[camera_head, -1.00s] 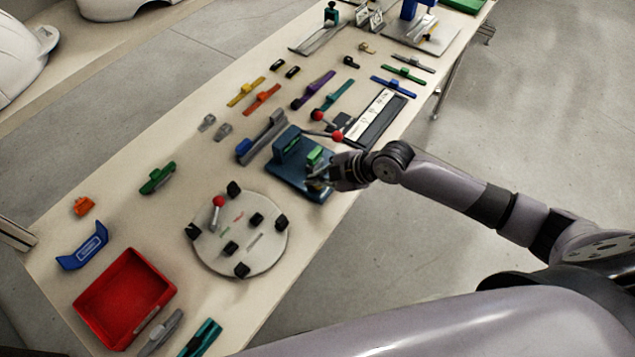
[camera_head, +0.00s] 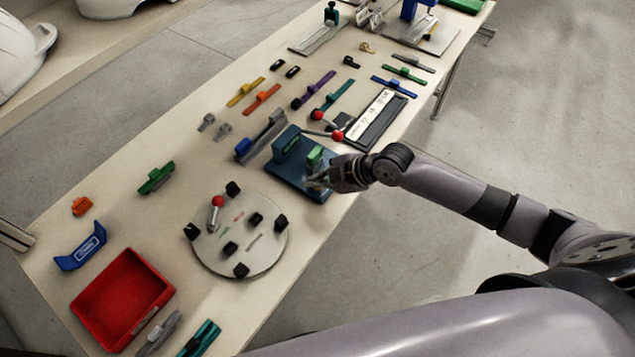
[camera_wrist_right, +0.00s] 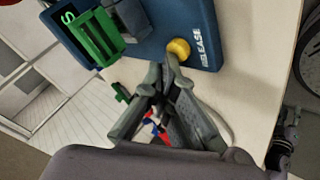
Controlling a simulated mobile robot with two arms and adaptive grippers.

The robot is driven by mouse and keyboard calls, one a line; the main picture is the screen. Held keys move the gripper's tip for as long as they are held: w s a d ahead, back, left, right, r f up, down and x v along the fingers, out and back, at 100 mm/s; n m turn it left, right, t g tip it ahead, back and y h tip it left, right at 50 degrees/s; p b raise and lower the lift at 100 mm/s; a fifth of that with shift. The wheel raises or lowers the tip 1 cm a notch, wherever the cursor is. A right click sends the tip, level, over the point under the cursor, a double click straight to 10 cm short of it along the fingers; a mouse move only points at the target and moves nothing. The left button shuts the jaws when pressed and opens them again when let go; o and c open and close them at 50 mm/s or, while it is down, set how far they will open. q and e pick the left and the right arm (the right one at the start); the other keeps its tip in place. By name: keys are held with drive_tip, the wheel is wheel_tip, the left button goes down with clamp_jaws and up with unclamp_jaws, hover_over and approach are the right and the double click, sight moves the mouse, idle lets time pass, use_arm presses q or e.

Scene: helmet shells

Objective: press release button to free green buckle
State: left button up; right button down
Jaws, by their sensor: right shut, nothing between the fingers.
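A dark blue fixture (camera_head: 285,178) stands at the right edge of the table. It fills the top of the right wrist view (camera_wrist_right: 208,20), with white lettering reading RELEASE. A yellow round button (camera_wrist_right: 179,48) sits on the fixture beside that lettering. The green buckle (camera_head: 314,155) sits in the fixture and shows at upper left in the wrist view (camera_wrist_right: 97,38). My right gripper (camera_head: 319,181) is shut and empty, low over the fixture's near right part. Its fingertips (camera_wrist_right: 166,70) are right by the button; I cannot tell whether they touch it. My left gripper is out of view.
A round grey disc with black blocks and a red-knobbed lever (camera_head: 216,205) lies nearer on the table. A second red-knobbed lever (camera_head: 338,136) stands just behind my right gripper. A red tray (camera_head: 165,272) is at lower left. Small coloured parts cover the far table.

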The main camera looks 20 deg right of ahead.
idle(0.3)
drive_tip(key=shift+r+p, duration=0.8)
drive_tip(key=shift+r, duration=0.05)
drive_tip(key=shift+r, duration=0.1)
wheel_tip(320, 180, up, 5)
drive_tip(key=p, duration=0.4)
idle(0.6)
